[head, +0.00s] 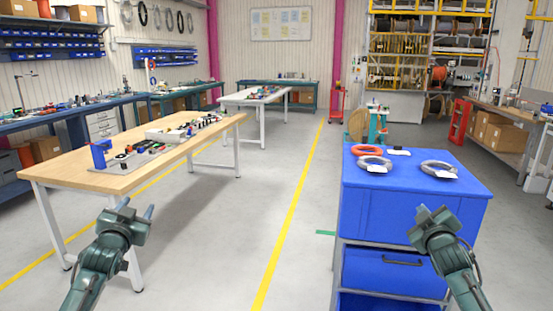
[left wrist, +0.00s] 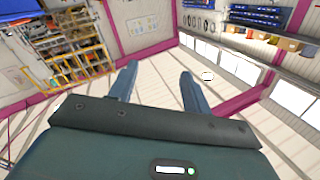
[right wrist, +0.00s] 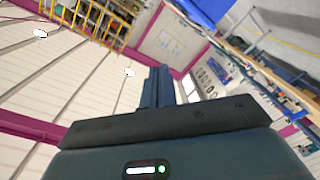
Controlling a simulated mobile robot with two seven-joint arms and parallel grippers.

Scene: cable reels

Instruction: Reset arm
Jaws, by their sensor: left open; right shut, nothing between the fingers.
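My left gripper (head: 138,213) is raised at the lower left of the head view, in front of the wooden table. In the left wrist view its two fingers (left wrist: 158,85) stand apart with nothing between them. My right gripper (head: 431,212) is raised at the lower right of the head view, in front of the blue cart. In the right wrist view its fingers (right wrist: 158,85) are together and hold nothing. Both wrist cameras look up toward the walls and ceiling. Neither gripper is seen touching anything.
The wooden table (head: 85,173) at left carries tools and small parts. The blue cart (head: 385,200) at right carries an orange cable coil (head: 367,150) and grey coils (head: 375,163) with white tags. Clear grey floor with a yellow line (head: 290,220) lies between them.

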